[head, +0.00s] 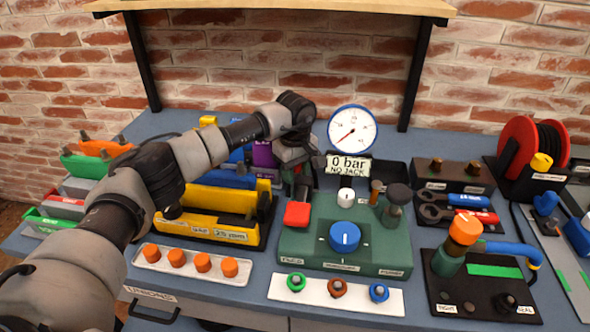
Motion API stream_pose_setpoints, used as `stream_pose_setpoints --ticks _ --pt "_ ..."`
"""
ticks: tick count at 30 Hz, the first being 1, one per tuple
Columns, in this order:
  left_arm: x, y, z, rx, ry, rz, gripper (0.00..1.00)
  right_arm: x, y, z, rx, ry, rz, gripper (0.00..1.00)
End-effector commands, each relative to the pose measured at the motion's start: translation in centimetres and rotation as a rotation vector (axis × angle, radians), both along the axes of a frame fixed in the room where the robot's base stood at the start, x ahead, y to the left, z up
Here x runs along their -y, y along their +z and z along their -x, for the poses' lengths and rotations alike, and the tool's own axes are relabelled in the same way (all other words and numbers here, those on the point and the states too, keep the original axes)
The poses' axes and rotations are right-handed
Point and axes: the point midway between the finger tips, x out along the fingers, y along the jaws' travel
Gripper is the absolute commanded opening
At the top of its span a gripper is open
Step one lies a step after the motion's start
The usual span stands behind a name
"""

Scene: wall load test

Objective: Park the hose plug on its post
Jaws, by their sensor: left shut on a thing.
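My left gripper (300,180) points down over the left end of the green pump panel (333,213). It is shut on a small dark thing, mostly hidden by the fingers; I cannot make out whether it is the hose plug. A red block (297,214) shows right below the fingertips; I cannot tell whether they touch. The panel carries a blue knob (345,236), a white knob (346,196) and a dark-topped post (396,203). The round gauge (352,134) stands behind, above a sign (348,166) reading 0 bar, NO JACK. My right gripper is out of view.
A yellow bin (205,230) stands left of the panel. In front lie a tray of orange caps (160,266) and a white strip (336,294) with coloured rings. Right are an orange-topped fixture (466,232) with a blue hose (510,248), and a red reel (520,148). A shelf (270,5) overhangs.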

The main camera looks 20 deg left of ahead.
Motion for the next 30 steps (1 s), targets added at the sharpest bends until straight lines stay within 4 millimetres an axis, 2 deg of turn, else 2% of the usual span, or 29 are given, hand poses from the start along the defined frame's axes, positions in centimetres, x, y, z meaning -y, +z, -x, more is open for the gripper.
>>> stream_pose_setpoints --ticks 12,13,18,23,24,27,30 --pt "0.03 -0.43 -0.01 0.001 0.0 0.001 0.09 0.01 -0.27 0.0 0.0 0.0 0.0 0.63" --pt "0.03 -0.43 -0.01 0.001 0.0 0.001 0.41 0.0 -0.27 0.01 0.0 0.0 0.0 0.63" --pt "0.01 -0.43 0.0 0.0 0.0 0.0 0.66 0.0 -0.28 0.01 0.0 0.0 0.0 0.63" --pt "0.01 -0.44 0.0 0.0 0.0 0.0 0.66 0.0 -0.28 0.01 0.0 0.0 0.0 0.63" --pt "0.01 -0.49 0.02 -0.001 0.0 -0.001 0.67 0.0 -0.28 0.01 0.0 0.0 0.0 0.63" --pt "0.01 -0.49 0.02 -0.001 0.0 -0.001 0.83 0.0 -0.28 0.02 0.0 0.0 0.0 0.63" --pt "0.01 -0.48 0.02 -0.001 0.0 -0.001 0.83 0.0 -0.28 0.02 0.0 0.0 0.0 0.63"
